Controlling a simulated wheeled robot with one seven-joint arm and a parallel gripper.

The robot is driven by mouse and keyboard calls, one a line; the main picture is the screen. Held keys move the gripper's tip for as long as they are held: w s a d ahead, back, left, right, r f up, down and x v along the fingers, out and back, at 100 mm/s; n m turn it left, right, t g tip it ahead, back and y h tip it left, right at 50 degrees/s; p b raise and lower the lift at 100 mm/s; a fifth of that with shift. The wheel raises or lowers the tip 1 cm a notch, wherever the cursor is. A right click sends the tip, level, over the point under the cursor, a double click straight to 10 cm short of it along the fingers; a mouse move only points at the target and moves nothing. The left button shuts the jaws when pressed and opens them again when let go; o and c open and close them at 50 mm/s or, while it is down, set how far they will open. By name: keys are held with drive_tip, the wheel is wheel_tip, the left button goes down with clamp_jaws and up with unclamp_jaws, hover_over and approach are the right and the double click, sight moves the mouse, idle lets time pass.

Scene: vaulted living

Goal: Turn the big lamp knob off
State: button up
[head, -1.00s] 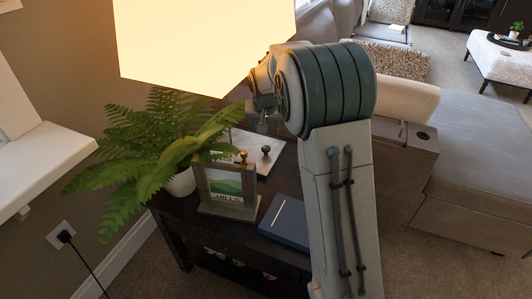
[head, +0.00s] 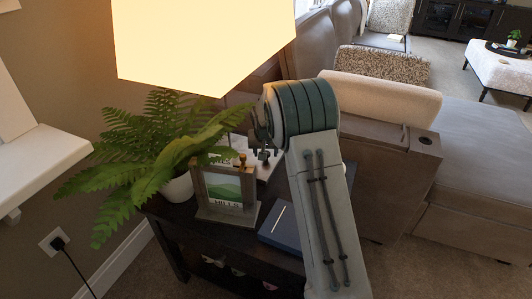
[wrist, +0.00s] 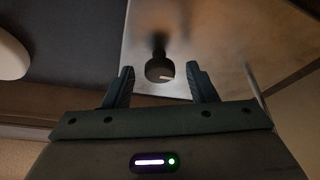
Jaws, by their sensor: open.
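The big lamp's shade (head: 205,40) glows bright at the top of the head view, so the lamp is lit. In the wrist view a dark round knob (wrist: 159,69) with a pale pointer mark stands on a smooth pale plate (wrist: 195,35). My gripper (wrist: 160,88) is open, its two dark fingers apart to the left and right of the knob in the picture. Nothing shows between the fingertips except the knob; I cannot tell whether they touch it.
A fern (head: 150,150) in a white pot stands left on the dark side table (head: 190,232). A framed picture (head: 224,190) and a dark blue book (head: 285,225) sit at its front. A grey sofa (head: 375,165) borders the table on the right.

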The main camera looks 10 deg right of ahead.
drive_tip(key=c, duration=1)
drive_tip(key=shift+o, duration=0.2)
drive_tip(key=shift+n, duration=0.3)
drive_tip(key=n+p, duration=0.1)
drive_tip(key=n+y+p, duration=0.1)
drive_tip(key=n, duration=0.1)
drive_tip(key=shift+d+r, duration=0.1)
drive_tip(key=shift+d, duration=0.2)
drive_tip(key=n+g+y+p, duration=0.1)
drive_tip(key=n+y+p, duration=0.1)
drive_tip(key=n, duration=0.3)
drive_tip(key=shift+d, duration=0.1)
drive_tip(key=n+p, duration=0.1)
drive_tip(key=n, duration=0.1)
drive_tip(key=n+g+y+p, duration=0.1)
drive_tip(key=n, duration=0.1)
drive_tip(key=shift+w+d+n+y, duration=0.1)
drive_tip(key=shift+d+n+y, duration=0.05)
drive_tip(key=shift+n+y, duration=0.15)
drive_tip(key=n+g+p, duration=0.1)
drive_tip(key=n, duration=0.3)
drive_tip(key=shift+w+n+g+y+p, duration=0.15)
drive_tip(key=shift+n+g+y+p, duration=0.15)
drive_tip(key=shift+g+p, duration=0.1)
drive_tip(key=shift+f, duration=0.2)
